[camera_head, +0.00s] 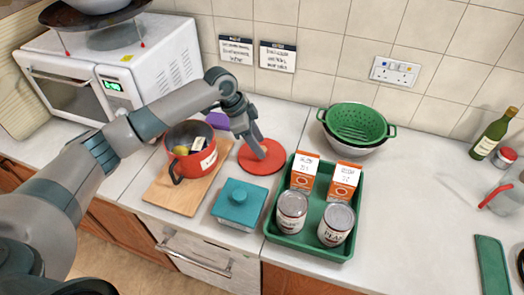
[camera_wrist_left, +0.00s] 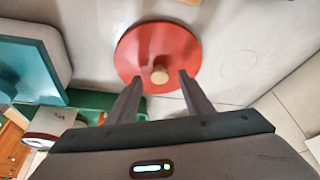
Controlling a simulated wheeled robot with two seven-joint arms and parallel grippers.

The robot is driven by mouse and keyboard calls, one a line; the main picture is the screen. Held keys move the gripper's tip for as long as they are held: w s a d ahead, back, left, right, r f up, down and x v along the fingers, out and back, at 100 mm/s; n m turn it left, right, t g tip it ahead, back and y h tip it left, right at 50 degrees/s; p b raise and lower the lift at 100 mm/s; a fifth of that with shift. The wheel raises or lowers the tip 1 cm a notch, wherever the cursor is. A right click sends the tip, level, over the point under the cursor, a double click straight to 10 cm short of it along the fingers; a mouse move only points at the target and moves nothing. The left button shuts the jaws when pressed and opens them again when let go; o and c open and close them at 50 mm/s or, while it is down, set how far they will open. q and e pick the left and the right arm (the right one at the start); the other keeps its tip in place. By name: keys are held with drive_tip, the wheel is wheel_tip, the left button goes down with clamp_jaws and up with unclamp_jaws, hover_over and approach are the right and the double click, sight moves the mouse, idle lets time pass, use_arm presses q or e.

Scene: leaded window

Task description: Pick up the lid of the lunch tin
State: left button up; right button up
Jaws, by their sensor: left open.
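A square teal tin (camera_head: 236,211) with a teal lid (camera_head: 240,199) and round knob stands on the counter, left of the green tray; its lid is on. Part of this teal tin shows at the left of the left wrist view (camera_wrist_left: 28,60). A round red lid (camera_head: 254,164) lies flat on the counter behind it, with a wooden knob (camera_wrist_left: 160,74) in the left wrist view. My left gripper (camera_head: 261,154) is open and points down over the red lid, not the teal one. Its fingers (camera_wrist_left: 160,78) appear either side of the wooden knob; the height gap is unclear.
A red pot (camera_head: 190,160) with food inside stands on a wooden board (camera_head: 170,196). A green tray (camera_head: 276,236) holds two cans and two cartons. A green colander (camera_head: 356,122) stands behind it. A microwave (camera_head: 125,65) is at left. The right counter has free room.

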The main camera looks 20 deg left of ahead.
use_arm(q)
drive_tip(key=shift+x, duration=0.75)
drive_tip(key=c, duration=1.2)
drive_tip(key=shift+o, duration=0.2)
drive_tip(key=shift+r, duration=0.1)
